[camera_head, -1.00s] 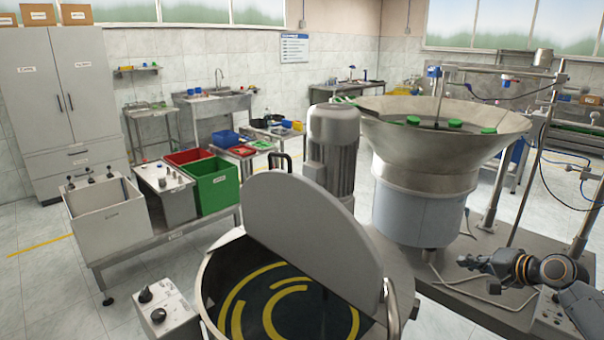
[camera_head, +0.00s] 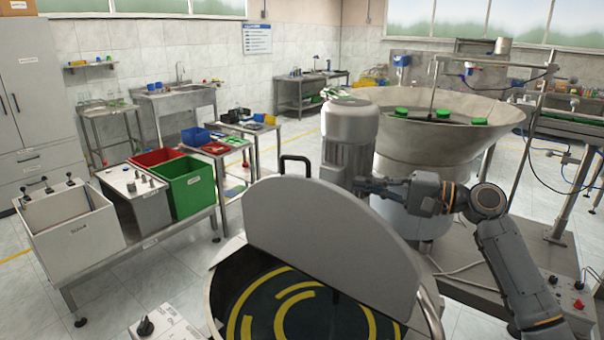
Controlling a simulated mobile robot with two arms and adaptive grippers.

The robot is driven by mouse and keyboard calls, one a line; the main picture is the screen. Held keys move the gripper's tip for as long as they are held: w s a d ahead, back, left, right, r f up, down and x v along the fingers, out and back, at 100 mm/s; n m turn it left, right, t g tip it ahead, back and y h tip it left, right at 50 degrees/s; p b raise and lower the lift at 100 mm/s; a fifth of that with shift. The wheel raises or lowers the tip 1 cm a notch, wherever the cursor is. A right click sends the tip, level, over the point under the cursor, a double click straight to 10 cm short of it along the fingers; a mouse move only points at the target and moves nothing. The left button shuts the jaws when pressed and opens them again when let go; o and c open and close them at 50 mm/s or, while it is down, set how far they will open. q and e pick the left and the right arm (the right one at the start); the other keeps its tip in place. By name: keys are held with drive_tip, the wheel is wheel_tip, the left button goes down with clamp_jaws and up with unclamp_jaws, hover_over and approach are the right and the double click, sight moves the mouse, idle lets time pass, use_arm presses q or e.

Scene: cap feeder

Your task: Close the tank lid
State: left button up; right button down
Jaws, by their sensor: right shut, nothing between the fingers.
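The tank (camera_head: 219,290) stands at the bottom centre, with yellow arcs on a dark surface inside. Its grey half-round lid (camera_head: 325,240) stands raised and tilted, so the front opening is uncovered. A black handle (camera_head: 295,161) shows at the lid's upper left edge. My right gripper (camera_head: 364,185) is shut and empty, just above the lid's upper right edge and in front of the motor. I cannot tell whether it touches the lid. My left gripper is not in view.
The grey motor (camera_head: 349,135) and the wide feeder bowl (camera_head: 450,120) with green caps stand close behind my right gripper. A control box (camera_head: 165,325) is at the tank's left. A bench holds a green bin (camera_head: 190,190) and a white tub (camera_head: 75,232).

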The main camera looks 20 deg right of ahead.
drive_tip(key=p+x, duration=0.2)
drive_tip(key=x, duration=0.1)
drive_tip(key=p+x, duration=0.1)
drive_tip(key=x, duration=0.1)
drive_tip(key=shift+w+a+r, duration=0.15)
drive_tip(key=shift+a+r, duration=0.05)
drive_tip(key=shift+r, duration=0.15)
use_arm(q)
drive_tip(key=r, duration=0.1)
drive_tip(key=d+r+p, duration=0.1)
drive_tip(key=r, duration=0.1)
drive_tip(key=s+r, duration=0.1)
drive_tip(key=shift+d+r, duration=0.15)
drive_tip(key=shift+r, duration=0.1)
use_arm(e)
drive_tip(key=x, duration=0.4)
drive_tip(key=shift+f, duration=0.25)
